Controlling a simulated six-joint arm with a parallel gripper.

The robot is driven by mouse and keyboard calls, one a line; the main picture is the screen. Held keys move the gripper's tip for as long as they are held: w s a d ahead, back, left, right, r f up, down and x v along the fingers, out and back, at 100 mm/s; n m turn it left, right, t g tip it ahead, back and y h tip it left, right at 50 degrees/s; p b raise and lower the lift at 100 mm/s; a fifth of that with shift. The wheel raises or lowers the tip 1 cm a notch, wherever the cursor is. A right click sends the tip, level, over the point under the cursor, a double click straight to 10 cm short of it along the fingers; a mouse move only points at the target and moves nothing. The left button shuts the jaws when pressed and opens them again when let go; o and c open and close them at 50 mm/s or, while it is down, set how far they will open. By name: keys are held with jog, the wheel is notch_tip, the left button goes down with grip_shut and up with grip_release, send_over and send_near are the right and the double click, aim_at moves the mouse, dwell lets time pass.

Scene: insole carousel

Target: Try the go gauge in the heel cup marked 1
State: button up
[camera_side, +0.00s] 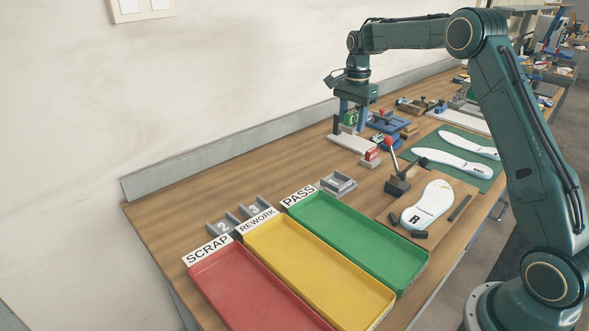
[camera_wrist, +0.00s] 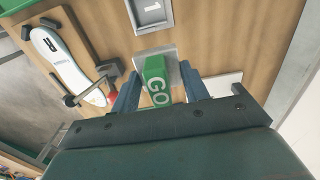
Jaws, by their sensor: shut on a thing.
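My gripper (camera_side: 351,119) is shut on the green go gauge (camera_wrist: 156,80), a block with GO in white letters, held between my two blue fingers in the wrist view. It also shows as a small green block (camera_side: 350,118) in the side view. A grey piece (camera_wrist: 168,52) is close by the gauge; I cannot tell whether the gauge touches it. The heel cup marked 1 (camera_wrist: 151,14) is a grey open tray at the top of the wrist view, apart from the gauge. In the side view it is the grey cup (camera_side: 338,184) near the PASS sign.
Heel cups 2 (camera_side: 222,227) and 3 (camera_side: 253,211) stand behind the red (camera_side: 225,262), yellow and green bins. A red block (camera_side: 372,154) sits on a grey stand. A clamp with a red knob (camera_side: 388,142) stands beside the R insole (camera_side: 427,205).

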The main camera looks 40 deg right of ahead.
jog(key=a+f, duration=0.5)
jog(key=a, duration=0.1)
jog(key=shift+s+f, duration=0.3)
jog(key=shift+f, duration=0.1)
jog(key=shift+f, duration=0.15)
jog(key=shift+d+f, duration=0.1)
jog(key=shift+f, duration=2.95)
jog(key=shift+f, duration=0.5)
dwell(3.3)
